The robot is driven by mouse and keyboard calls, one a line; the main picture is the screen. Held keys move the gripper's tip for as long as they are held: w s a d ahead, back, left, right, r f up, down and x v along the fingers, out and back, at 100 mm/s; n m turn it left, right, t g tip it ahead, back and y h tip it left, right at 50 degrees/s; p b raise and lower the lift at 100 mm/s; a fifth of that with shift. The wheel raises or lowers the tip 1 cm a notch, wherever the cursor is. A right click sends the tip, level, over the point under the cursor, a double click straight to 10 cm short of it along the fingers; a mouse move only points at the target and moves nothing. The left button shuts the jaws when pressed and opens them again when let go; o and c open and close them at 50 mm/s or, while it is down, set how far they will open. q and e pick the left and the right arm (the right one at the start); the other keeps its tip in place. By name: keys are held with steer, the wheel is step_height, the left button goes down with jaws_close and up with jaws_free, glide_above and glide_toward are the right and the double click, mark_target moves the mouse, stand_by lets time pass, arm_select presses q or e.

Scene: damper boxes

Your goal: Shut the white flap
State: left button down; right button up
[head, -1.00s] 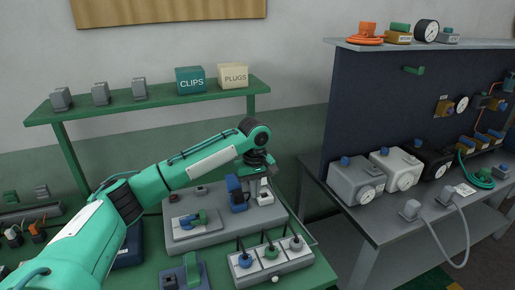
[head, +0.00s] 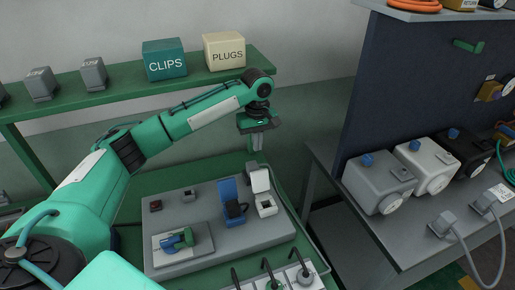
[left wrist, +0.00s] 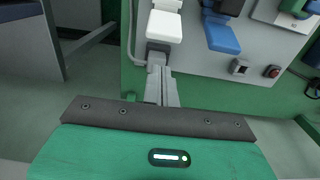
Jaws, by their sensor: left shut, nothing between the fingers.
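The white flap (head: 260,180) stands raised, open, at the back of a small white box (head: 265,205) on a grey panel (head: 205,238). It shows in the left wrist view too (left wrist: 164,27), with the white box (left wrist: 167,4) beyond it. My left gripper (head: 257,150) points down above and behind the flap. Its fingers (left wrist: 158,68) are shut together with nothing between them. In the left wrist view the fingertips overlap a grey block by the flap's base; whether they touch it I cannot tell. My right gripper is not in view.
A raised blue flap (head: 228,188) with a dark box stands left of the white one. Hooked rods (head: 270,270) stand in front. A green shelf (head: 130,76) runs behind my arm.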

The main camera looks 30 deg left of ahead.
mark_target(260, 181)
arm_select(q)
step_height(260, 181, down, 9)
steer(key=shift+s+p, duration=0.1)
steer(key=shift+p, duration=0.8)
